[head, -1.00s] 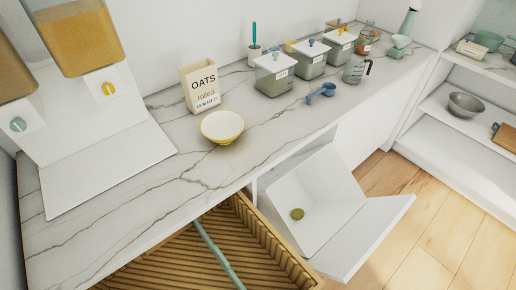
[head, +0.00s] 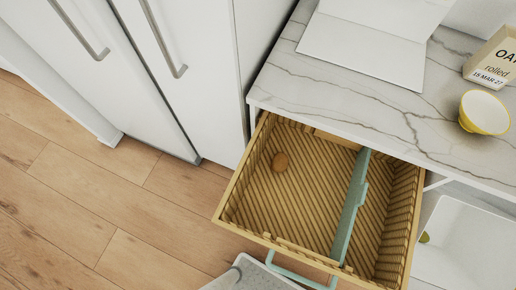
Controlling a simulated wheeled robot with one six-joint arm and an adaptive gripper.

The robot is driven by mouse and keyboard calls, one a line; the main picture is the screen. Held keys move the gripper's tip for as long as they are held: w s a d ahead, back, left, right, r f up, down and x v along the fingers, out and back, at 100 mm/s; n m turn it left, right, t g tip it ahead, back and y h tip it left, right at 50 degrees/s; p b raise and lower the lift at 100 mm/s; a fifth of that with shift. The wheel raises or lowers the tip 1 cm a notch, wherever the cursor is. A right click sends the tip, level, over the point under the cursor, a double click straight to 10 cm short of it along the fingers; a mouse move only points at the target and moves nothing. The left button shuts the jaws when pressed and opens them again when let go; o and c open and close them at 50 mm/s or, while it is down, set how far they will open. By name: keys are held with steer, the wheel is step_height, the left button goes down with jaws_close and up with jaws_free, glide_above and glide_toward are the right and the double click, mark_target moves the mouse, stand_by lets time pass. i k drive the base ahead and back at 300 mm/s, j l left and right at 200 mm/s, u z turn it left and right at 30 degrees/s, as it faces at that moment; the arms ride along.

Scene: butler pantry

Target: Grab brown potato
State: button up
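No other item shows in the drawer. My gripper is not in view.
A marble counter (head: 340,92) stands above the drawer, with a yellow and white bowl (head: 484,112) and an oats bag (head: 492,60). Tall white cabinets (head: 195,40) stand left of the drawer. A white tilted-out bin (head: 465,245) is at right. Wooden floor (head: 110,200) is clear at left.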

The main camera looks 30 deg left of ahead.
mark_target(280, 162)
steer(key=u, duration=0.75)
steer(key=j, duration=0.5)
steer(key=i+j, duration=0.15)
steer(key=j, duration=0.3)
steer(key=k+j+z, duration=0.1)
steer(key=i+u, duration=0.1)
